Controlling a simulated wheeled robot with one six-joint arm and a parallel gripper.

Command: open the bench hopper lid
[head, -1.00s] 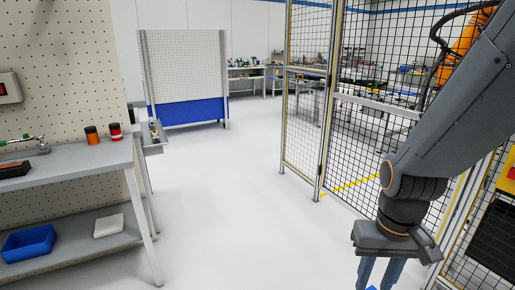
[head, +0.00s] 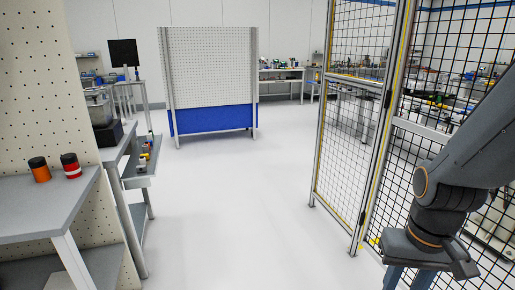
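I cannot make out a bench hopper or its lid for certain. A dark box with a greyish, clear-looking top (head: 101,112) stands on a bench at the left, partly hidden by the pegboard panel; I cannot tell whether it is the hopper. My gripper (head: 424,281) hangs at the lower right in front of the mesh fence, well away from that box. Its fingertips are cut off by the bottom edge, so its opening and anything between the fingers are hidden.
A grey bench (head: 40,205) with an orange jar (head: 39,170) and a red jar (head: 71,166) is close on the left. A mesh fence (head: 340,150) borders the right. A white pegboard screen (head: 209,70) stands ahead. The floor (head: 235,215) between is clear.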

